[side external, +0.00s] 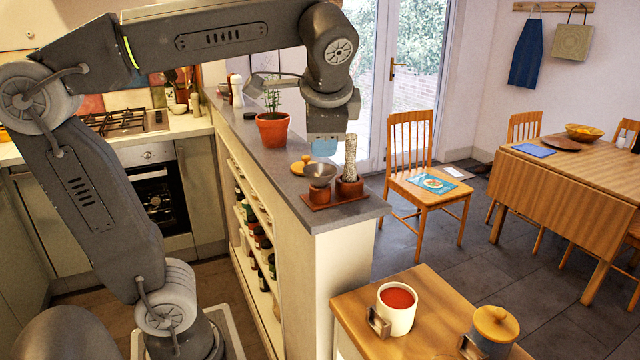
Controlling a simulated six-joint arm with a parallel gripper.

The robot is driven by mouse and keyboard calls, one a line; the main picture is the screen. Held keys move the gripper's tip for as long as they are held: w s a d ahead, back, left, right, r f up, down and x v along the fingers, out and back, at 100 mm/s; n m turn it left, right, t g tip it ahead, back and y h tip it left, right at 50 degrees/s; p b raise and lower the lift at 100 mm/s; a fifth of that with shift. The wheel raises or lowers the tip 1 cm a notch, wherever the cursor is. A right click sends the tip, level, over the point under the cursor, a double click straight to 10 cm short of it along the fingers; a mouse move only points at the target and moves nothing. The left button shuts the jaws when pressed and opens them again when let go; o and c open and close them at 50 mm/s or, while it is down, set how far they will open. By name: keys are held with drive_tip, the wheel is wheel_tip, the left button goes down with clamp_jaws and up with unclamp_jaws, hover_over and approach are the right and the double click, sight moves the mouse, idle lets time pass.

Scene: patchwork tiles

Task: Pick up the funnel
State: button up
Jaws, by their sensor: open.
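The funnel (319,172) looks like a wide grey metal cone. It sits upright in a small reddish-brown wooden stand (318,196) near the front end of the grey counter ledge (290,188). My gripper (324,148) hangs pointing down just above the funnel, with a gap between them. It is open and holds nothing that I can see. The fingers are small and seen nearly edge-on, so their exact spacing is unclear. The funnel's lower spout is hidden by the stand.
A tall speckled cylinder (350,158) in a wooden base stands close right of the funnel, beside my gripper. A yellow-topped round item (302,164) lies behind left. A potted plant (272,130) stands farther back. A red-filled mug (397,306) is on the lower front table.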

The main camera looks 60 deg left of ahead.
approach(321, 186)
drive_tip(key=a+f, duration=0.1)
drive_tip(key=x, duration=0.5)
drive_tip(key=shift+w+a+f, duration=0.15)
drive_tip(key=shift+w+a, duration=0.1)
clamp_jaws()
